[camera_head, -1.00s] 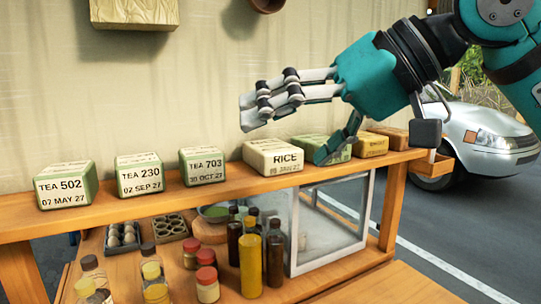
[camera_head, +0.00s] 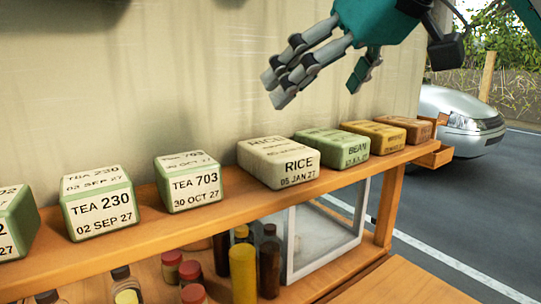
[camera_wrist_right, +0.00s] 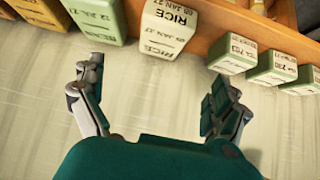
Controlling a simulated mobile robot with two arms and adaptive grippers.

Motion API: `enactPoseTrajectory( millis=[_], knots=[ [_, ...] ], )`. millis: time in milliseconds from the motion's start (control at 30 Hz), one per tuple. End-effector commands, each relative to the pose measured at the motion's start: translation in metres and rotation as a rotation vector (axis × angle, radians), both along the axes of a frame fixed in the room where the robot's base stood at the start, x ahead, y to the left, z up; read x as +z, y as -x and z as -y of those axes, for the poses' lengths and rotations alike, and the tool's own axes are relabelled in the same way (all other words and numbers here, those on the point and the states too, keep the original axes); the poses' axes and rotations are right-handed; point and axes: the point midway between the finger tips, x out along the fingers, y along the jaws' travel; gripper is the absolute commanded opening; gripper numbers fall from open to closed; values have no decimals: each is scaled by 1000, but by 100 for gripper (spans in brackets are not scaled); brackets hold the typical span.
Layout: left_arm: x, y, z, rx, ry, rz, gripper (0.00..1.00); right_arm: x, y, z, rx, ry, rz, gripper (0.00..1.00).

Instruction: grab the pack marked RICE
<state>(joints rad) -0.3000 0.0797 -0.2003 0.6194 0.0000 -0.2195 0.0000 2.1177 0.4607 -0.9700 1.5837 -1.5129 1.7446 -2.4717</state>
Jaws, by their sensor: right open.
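The cream pack marked RICE (camera_head: 278,162) stands on the wooden shelf (camera_head: 232,204), between a green TEA 703 pack (camera_head: 188,184) and a green BEAN pack (camera_head: 333,148). In the right wrist view the RICE pack (camera_wrist_right: 166,28) is at the top, beyond and between the fingertips. My right gripper (camera_head: 318,80) is open and empty, above and apart from the RICE pack. In the wrist view its fingers (camera_wrist_right: 155,88) are spread with nothing between them. My left gripper does not show.
A TEA 230 pack (camera_head: 98,204) stands farther left on the shelf. Two more packs, yellow (camera_head: 376,137) and brown (camera_head: 404,129), stand to the right. Bottles (camera_head: 243,270) and a glass-sided case (camera_head: 328,236) are below. A pale wall rises behind.

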Motion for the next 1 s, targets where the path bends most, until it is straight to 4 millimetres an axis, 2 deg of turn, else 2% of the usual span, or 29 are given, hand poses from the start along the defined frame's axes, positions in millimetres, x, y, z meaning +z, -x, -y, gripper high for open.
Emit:
enactPoseTrajectory(
  millis=[300,633,800,1000],
  knots=[
    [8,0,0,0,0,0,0,-49,-40,-28,2,1,-3,100],
    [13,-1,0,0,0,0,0,-71,-56,-38,2,1,-2,100],
    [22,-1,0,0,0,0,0,-92,-66,-46,3,1,-4,100],
    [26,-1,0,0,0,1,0,-107,-78,-54,2,-1,-2,100]
  ],
)
